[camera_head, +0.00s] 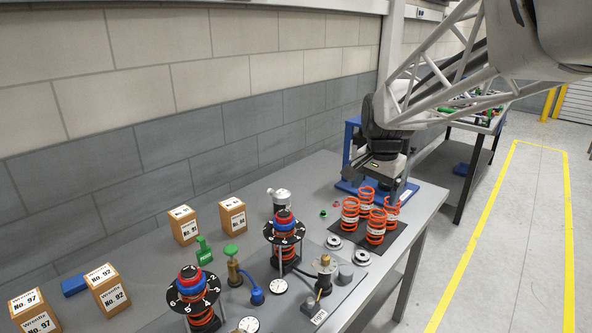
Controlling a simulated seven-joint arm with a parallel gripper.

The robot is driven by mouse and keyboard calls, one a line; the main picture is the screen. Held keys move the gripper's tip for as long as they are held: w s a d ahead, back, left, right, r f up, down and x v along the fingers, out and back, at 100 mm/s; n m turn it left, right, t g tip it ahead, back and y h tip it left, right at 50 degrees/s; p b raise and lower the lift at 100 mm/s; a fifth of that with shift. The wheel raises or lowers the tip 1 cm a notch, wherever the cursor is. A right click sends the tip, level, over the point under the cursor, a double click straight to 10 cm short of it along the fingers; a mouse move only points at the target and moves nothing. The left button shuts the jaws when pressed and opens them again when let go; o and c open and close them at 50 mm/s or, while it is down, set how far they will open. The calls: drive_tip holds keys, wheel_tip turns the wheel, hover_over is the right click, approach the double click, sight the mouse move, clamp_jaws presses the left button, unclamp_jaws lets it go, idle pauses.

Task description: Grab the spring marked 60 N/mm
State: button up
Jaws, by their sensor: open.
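Several orange coil springs with white label bands stand upright in a cluster on a dark mat (402,229) at the right end of the bench. I see a left spring (350,216), a back spring (366,198), a front spring (376,228) and a right spring (392,213). The labels are too small to read, so I cannot tell which is marked 60 N/mm. My gripper (388,190) is open and hangs over the back of the cluster. Its fingers are small and partly lost against the dark wrist, and I see no spring held.
A blue frame (352,145) stands behind my gripper. Two strut assemblies with numbered dials (285,232) (193,291) stand left of the springs. Gauges, round caps (333,242) and fittings lie between. Labelled boxes (232,216) line the wall side. A second bench stands beyond.

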drive_tip(key=w+d+f+m, duration=0.2)
drive_tip(key=w, duration=0.6)
drive_tip(key=w+d+f+m, duration=0.2)
drive_tip(key=w+f+m, duration=0.1)
drive_tip(key=w, duration=0.5)
drive_tip(key=m+g, duration=0.1)
drive_tip(key=m, duration=0.4)
hover_over(366, 196)
drive_tip(key=w, duration=0.2)
wheel_tip(366, 196, down, 9)
drive_tip(key=shift+w+d, duration=0.2)
drive_tip(key=shift+d, duration=0.2)
drive_tip(key=shift+f, duration=0.1)
drive_tip(key=shift+f, duration=1.15)
drive_tip(key=shift+f, duration=0.15)
drive_tip(key=shift+w+f, duration=0.2)
drive_tip(key=shift+f, duration=2.3)
